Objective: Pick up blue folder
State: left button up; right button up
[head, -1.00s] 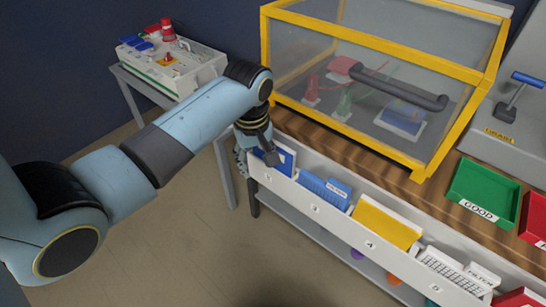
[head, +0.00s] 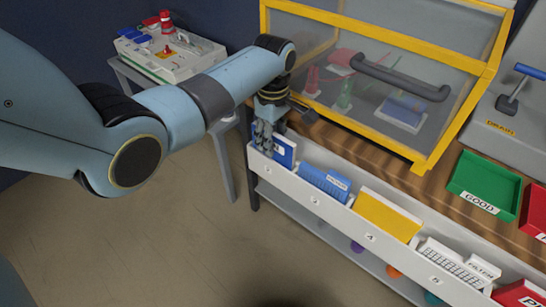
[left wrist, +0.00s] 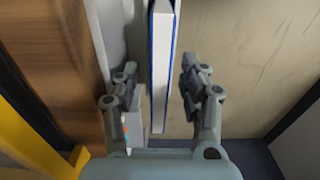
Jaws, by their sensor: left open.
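The blue folder (head: 285,152) stands in the first slot at the left end of the white rack (head: 330,210), partly hidden by my gripper. My left gripper (head: 265,138) is over that slot, pointing down at the folder. In the left wrist view the folder (left wrist: 161,75) shows edge-on, with white pages between blue covers. The open fingers of my left gripper (left wrist: 158,88) straddle it, one on each side, with gaps between. My right gripper is not in view.
A second blue item (head: 325,184), a yellow folder (head: 386,217) and a keyboard (head: 452,262) sit in other rack slots. A yellow-framed clear case (head: 380,75) stands on the wooden bench behind. A green GOOD tray (head: 485,185) is at the right. Floor in front is clear.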

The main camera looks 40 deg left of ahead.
pick_arm(q)
jog(key=shift+f, duration=0.9)
grip_shut()
jog(key=shift+r, duration=0.15)
notch_tip(320, 180, up, 18)
jog(key=p, duration=0.2)
jog(key=shift+p, duration=0.3)
jog(key=shift+p, duration=0.8)
jog(key=shift+f, duration=0.25)
